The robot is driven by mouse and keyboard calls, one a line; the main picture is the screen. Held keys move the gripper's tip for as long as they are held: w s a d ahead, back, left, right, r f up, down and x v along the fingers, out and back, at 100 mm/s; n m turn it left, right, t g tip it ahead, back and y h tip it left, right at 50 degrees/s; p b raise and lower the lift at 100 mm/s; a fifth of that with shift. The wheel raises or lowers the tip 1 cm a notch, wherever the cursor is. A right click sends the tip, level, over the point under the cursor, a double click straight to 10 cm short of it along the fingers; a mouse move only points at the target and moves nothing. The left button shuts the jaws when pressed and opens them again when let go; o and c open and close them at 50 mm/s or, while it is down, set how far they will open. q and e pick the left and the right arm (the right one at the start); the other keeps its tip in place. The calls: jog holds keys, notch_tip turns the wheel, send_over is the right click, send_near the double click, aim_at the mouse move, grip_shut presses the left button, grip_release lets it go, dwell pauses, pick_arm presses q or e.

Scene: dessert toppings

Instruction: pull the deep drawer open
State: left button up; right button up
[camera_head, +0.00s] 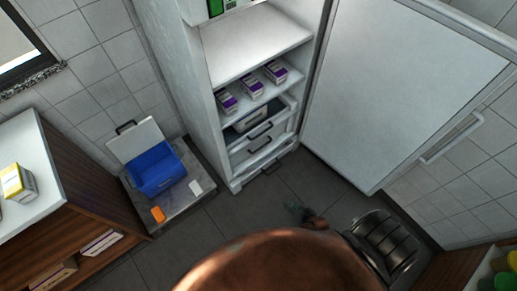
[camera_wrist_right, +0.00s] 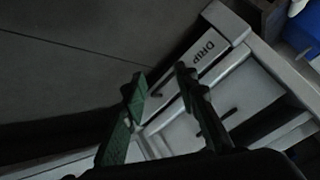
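The open white fridge holds a stack of drawers in its lower part. An upper drawer (camera_head: 258,131) has a black bar handle, and a lower drawer front (camera_head: 262,153) sits under it with its own dark handle. I cannot tell from a label which is the deep one. My right gripper (camera_head: 305,215) is low in front of the fridge, apart from the drawers. In the right wrist view its two green fingers (camera_wrist_right: 160,85) are spread with nothing between them. A pale front marked "DRIP" (camera_wrist_right: 205,52) lies beyond them. My left gripper is out of view.
The fridge door (camera_head: 405,85) stands open on the right. Several purple-and-white boxes (camera_head: 252,86) stand on a shelf above the drawers. A blue cooler (camera_head: 155,170) with its lid up sits left of the fridge. Grey floor (camera_head: 220,215) before the fridge is clear.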

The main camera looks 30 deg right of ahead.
pick_arm(q)
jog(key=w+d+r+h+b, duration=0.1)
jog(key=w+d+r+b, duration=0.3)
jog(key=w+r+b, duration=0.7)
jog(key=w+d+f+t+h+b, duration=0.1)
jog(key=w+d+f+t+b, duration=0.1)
jog(key=b, duration=0.4)
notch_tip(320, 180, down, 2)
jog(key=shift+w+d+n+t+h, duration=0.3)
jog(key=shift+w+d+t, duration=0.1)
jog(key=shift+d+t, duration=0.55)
pick_arm(e)
jog(key=w+d+r+m+t+h, duration=0.1)
jog(key=w+m, duration=0.3)
jog(key=w, duration=0.7)
jog(key=w+d+r+m+t+h, duration=0.2)
jog(key=w+m, duration=0.3)
jog(key=w, duration=0.7)
jog(key=w+d+r+m+t+h, duration=0.2)
jog(key=w+m, duration=0.3)
jog(key=w, duration=0.6)
jog(key=shift+w+d+r+t, duration=0.35)
jog(key=shift+d+r+t, duration=0.15)
jog(key=shift+d, duration=0.25)
grip_shut()
